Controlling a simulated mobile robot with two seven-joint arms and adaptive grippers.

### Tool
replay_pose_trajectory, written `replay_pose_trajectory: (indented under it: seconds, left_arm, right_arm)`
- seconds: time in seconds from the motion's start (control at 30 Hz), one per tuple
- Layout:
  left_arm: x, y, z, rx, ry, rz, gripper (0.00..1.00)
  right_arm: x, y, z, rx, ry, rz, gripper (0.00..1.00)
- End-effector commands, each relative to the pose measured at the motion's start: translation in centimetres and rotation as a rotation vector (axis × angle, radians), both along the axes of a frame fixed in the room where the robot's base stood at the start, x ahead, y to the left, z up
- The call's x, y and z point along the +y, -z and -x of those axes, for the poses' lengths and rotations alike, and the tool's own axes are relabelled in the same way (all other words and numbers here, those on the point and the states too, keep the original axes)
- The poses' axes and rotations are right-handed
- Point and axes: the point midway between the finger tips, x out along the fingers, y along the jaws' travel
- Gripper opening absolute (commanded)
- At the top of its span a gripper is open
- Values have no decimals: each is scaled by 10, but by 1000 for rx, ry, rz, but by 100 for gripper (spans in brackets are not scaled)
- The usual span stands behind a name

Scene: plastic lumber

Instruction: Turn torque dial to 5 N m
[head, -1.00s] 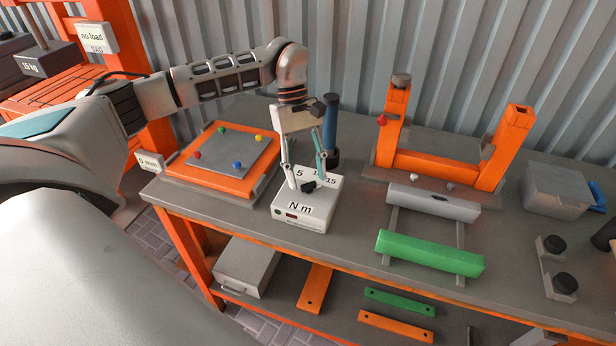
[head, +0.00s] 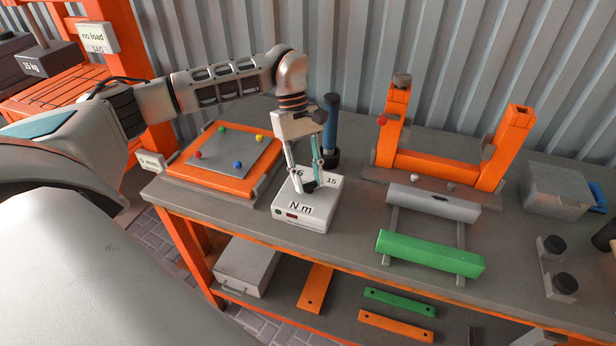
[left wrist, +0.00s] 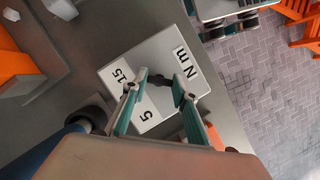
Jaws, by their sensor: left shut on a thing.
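The torque dial (head: 309,187) is a small black knob on top of a white box (head: 322,206) marked "N m", "5" and "15". My left gripper (head: 308,184) points down over the box and is shut on the dial, a finger on either side. In the left wrist view, the dial (left wrist: 164,80) sits between the two teal-backed fingers (left wrist: 160,84), with the "5" and "15" labels on one side and "N m" on the other. The fingers hide part of the dial, so I cannot tell its exact setting.
A blue-handled tool (head: 331,122) stands just behind the box. An orange-and-grey plate with coloured knobs (head: 185,172) lies to the left. An orange frame (head: 440,165), a grey beam (head: 432,204) and a green beam (head: 430,252) are to the right.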

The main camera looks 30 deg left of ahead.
Motion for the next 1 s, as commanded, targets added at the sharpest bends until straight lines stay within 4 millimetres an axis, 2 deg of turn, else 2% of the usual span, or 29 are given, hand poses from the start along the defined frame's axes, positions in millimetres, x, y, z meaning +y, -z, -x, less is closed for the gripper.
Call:
replay_pose_trajectory:
  seconds: [0.27,0.5,1.0]
  left_arm:
    - [2,0,2,0,-170,-1,6]
    - [2,1,3,0,-391,-1,6]
    - [1,2,6,-2,-863,0,6]
  right_arm:
    - [0,-3,0,-1,0,0,40]
    - [0,-3,0,-1,0,0,40]
    - [0,8,1,2,-1,0,40]
